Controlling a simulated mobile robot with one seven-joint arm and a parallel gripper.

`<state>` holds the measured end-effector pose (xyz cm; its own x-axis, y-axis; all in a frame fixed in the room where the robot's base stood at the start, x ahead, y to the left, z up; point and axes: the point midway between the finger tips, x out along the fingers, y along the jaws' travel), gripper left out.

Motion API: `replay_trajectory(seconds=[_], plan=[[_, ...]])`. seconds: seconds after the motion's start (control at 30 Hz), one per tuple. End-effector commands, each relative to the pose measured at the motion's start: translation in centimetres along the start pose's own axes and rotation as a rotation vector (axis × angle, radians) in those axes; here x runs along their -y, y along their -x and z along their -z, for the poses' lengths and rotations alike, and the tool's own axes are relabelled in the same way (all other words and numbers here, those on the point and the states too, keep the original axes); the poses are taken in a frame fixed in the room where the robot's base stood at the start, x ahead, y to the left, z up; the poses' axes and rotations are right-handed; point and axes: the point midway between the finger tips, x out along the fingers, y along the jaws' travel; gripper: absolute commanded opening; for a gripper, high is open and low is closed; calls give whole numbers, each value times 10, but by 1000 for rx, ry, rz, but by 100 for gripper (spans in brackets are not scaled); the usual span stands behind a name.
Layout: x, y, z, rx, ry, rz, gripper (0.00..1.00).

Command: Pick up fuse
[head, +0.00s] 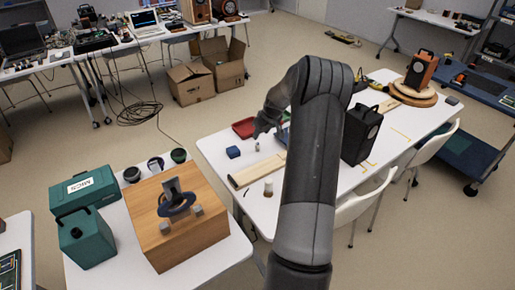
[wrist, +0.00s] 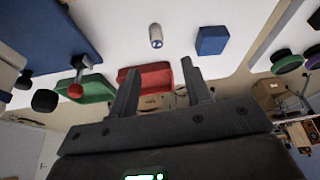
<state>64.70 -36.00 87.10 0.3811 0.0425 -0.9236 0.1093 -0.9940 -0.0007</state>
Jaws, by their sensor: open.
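A small upright cylinder, silvery with a pale top, looks like the fuse (wrist: 156,36). It stands on the white table near the top middle of the wrist view. In the head view the fuse (head: 257,147) is a tiny shape right of a blue block (head: 233,152). My gripper (wrist: 161,66) is open, its two fingers apart with nothing held between them. The fuse appears beyond the fingertips, apart from them. In the head view my gripper (head: 262,127) is above the table, near the red tray, partly hidden by my own arm.
A red tray (wrist: 145,77) and a green tray (wrist: 92,88) lie close to the fingers. The blue block (wrist: 212,40) stands beside the fuse. A wooden board (head: 256,170), a small jar (head: 268,187) and a black speaker (head: 362,135) are also on the table.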

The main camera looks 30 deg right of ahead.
Motion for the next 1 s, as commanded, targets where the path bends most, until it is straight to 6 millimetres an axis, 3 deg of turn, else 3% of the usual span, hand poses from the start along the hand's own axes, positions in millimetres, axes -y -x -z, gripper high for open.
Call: replay_trajectory(seconds=[0.2, 0.47, 0.7, 1.0], plan=[[1, -35, 0, 2, 0, 1, 45], [-1, -55, -1, 2, 0, 0, 45], [-3, -89, -3, 2, 1, 1, 45], [-4, -97, -3, 1, 0, -1, 45]])
